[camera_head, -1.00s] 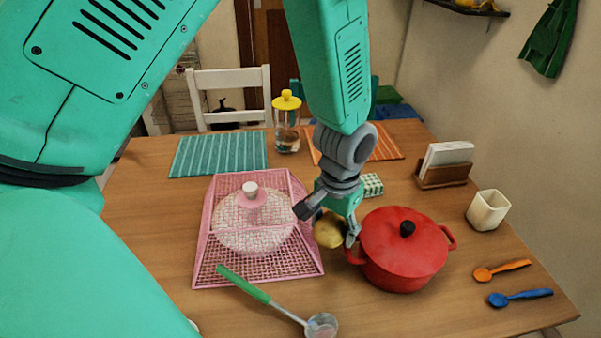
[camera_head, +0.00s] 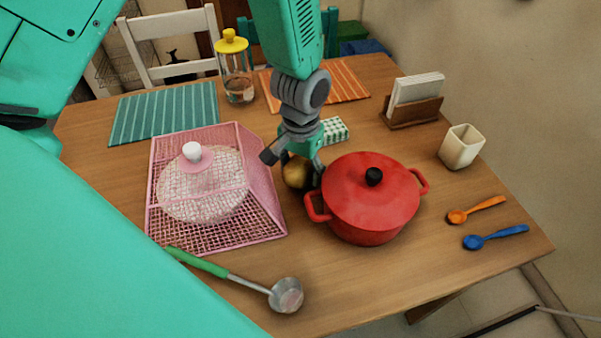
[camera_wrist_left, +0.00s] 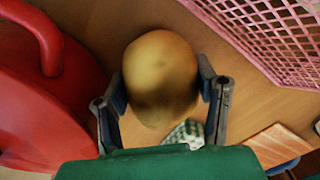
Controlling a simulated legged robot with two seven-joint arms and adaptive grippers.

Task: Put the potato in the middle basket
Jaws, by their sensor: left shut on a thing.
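The potato (camera_head: 297,173) is yellow-brown and sits between the fingers of my left gripper (camera_head: 296,168), beside the red pot. In the left wrist view the potato (camera_wrist_left: 160,75) fills the space between the two grey fingers (camera_wrist_left: 162,95), which are shut on it. I cannot tell whether the potato touches the table. No basket is clearly in view, apart from a pink mesh cover or basket (camera_head: 262,190) around a lidded dish (camera_head: 205,185) at the left. My right gripper is not in view.
The red pot (camera_head: 370,200) stands close to the right of my left gripper. A ladle (camera_head: 285,294) lies at the front. A glass jar (camera_head: 236,75), a checked box (camera_head: 334,130) and a napkin holder (camera_head: 412,112) stand farther back.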

